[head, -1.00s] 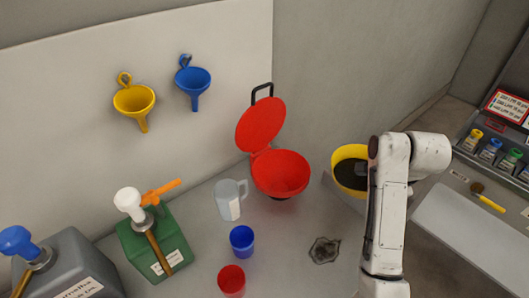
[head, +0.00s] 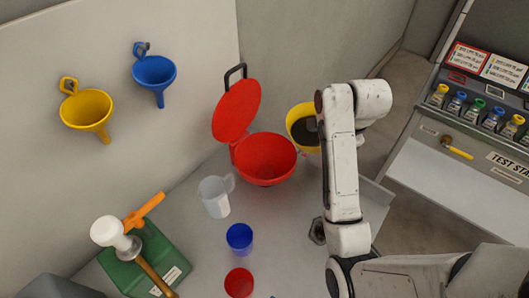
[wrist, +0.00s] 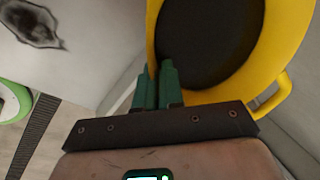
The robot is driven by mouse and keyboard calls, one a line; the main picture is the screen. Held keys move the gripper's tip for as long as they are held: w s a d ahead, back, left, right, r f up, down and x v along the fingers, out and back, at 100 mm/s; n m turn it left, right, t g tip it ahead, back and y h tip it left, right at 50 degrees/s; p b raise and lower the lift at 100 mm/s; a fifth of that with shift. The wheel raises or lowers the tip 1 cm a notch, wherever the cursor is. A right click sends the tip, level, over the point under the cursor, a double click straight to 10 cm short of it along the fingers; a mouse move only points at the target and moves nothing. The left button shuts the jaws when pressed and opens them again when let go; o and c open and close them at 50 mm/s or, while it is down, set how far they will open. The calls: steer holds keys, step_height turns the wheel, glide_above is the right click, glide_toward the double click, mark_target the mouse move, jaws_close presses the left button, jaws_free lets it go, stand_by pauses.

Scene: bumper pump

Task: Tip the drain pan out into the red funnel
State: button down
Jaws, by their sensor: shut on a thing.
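The yellow drain pan (head: 294,114) is held up behind and to the right of the funnel, with dark liquid inside. Part of it is hidden by my arm. The red funnel (head: 264,156) stands on the bench with its round red lid open at the back. In the wrist view, my gripper (wrist: 158,78) has its green fingers close together at the rim of the pan (wrist: 258,84), shut on it. The pan's side handle shows at the right there. In the head view my arm hides the gripper. I see no liquid pouring.
A clear jug (head: 214,198), a blue cup (head: 239,238) and a red cup (head: 239,283) stand in front of the funnel. A green can (head: 150,262) with a pump is at left. Yellow (head: 86,110) and blue (head: 154,72) funnels hang on the wall. A test stand (head: 480,150) is at right.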

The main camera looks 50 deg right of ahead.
mark_target(314, 145)
steer(key=w+a+r+g+h+b, duration=0.2)
steer(key=w+a+r+h+b, duration=0.1)
steer(key=a+h, duration=0.2)
steer(key=shift+a+r+n+g, duration=0.3)
steer(key=shift+a+n+g, duration=0.05)
steer(key=shift+n+g, duration=0.05)
stand_by(0.3)
steer(key=shift+w+a+r, duration=0.1)
steer(key=shift+w+a+g+h+b, duration=0.3)
steer(key=shift+a+h, duration=0.2)
steer(key=shift+h, duration=0.15)
steer(key=shift+w+a+g+h+b, duration=0.2)
steer(key=shift+a+h+b, duration=0.1)
steer(key=shift+a+h, duration=0.25)
steer(key=shift+r+n, duration=0.15)
steer(key=shift+n, duration=0.15)
steer(key=shift+w+a+r+g+h+p, duration=0.25)
steer(key=shift+a+r+h, duration=0.2)
steer(key=shift+h, duration=0.35)
steer(key=shift+w+a+f+g+h, duration=0.25)
steer(key=shift+a+f+g+h, duration=0.15)
steer(key=shift+h, duration=0.4)
stand_by(0.5)
